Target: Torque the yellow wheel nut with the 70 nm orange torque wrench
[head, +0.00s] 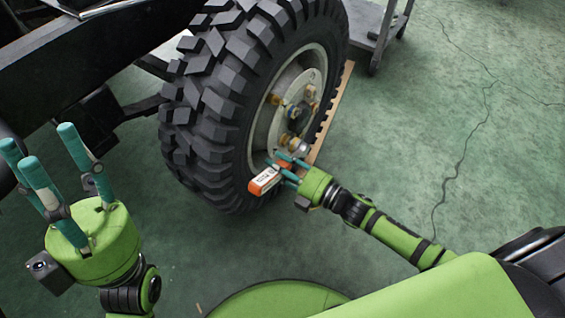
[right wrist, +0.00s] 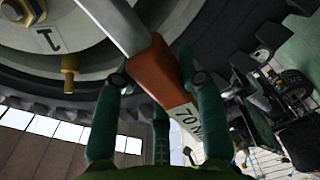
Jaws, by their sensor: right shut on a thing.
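The orange torque wrench (head: 267,181) is held at the lower part of the wheel. In the right wrist view, its orange body (right wrist: 155,68) carries a white label reading "70 N", and its grey shank runs to the upper left out of view. My right gripper (head: 287,164) is shut around the wrench; its teal fingers (right wrist: 150,95) are on both sides. I cannot tell whether the wrench touches a nut. My left gripper (head: 42,155) is open and empty.
The large black tyre (head: 215,100) stands on the green floor. A dark chassis beam (head: 75,60) crosses the upper left. A toothed wooden strip (head: 331,115) lies beside the tyre. A grey cart (head: 373,30) stands at the back.

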